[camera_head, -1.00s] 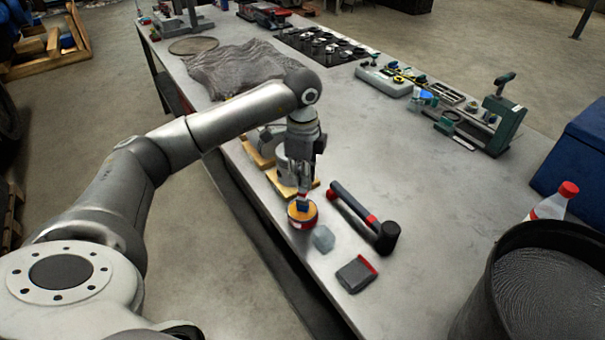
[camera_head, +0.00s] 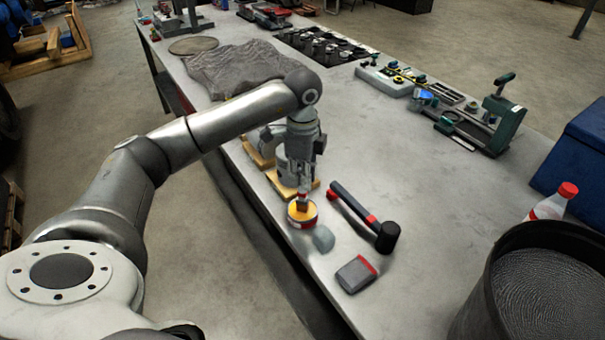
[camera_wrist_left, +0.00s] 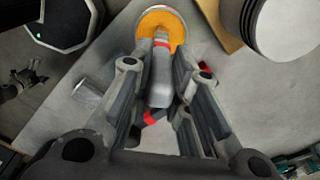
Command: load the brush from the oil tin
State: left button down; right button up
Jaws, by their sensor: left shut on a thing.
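The oil tin (camera_head: 303,221) is a small round red-and-white tin with an orange-yellow inside, standing near the table's front edge. In the left wrist view its orange inside (camera_wrist_left: 158,22) shows at the top. My left gripper (camera_head: 303,188) points down just above the tin and is shut on the brush. The brush (camera_wrist_left: 160,80) has a grey handle and a red band, and its head end lies over the orange inside. Whether the bristles touch the oil cannot be told. My right gripper is not in view.
A black-headed mallet (camera_head: 368,220), a grey block (camera_head: 323,239) and a grey-and-red pad (camera_head: 356,274) lie right of the tin. Wooden blocks (camera_head: 285,188) stand just behind it. A black bucket (camera_head: 480,300) is at the right. The table's middle is clear.

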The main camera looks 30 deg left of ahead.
pick_arm(q)
jog(key=shift+r+p, duration=2.35)
jog(key=shift+r, duration=1.1)
jog(key=shift+f, duration=0.1)
